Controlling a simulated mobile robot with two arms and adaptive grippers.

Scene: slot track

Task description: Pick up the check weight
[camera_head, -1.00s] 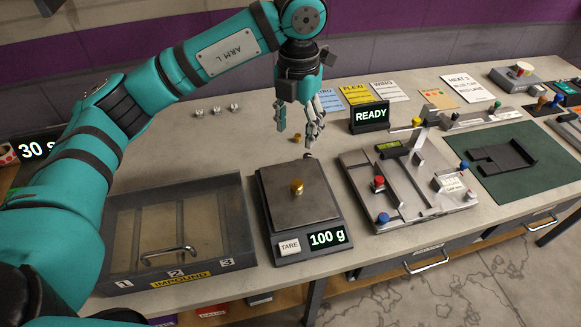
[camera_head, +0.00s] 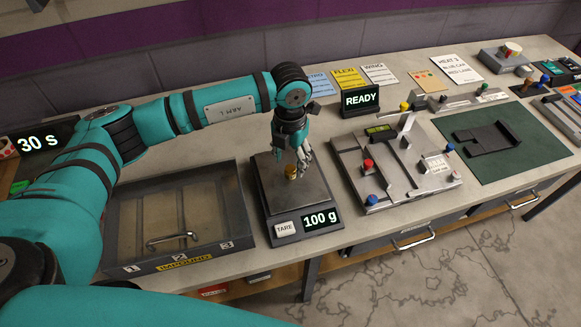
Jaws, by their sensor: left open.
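The check weight (camera_head: 291,172) is a small brass cylinder standing on the dark pan of the scale (camera_head: 262,190). The scale's display (camera_head: 319,219) reads 100 g. My left gripper (camera_head: 298,165) is open and points down over the pan, right at the weight. Its fingers partly cover the weight, and I cannot tell whether they touch it. My right gripper is not in view.
A grey tray marked 1, 2, 3 and IMPOUND (camera_head: 240,240) stands left of the scale. A READY display (camera_head: 361,99) stands behind it to the right. A metal track fixture (camera_head: 350,150) and a green mat (camera_head: 545,150) lie further right.

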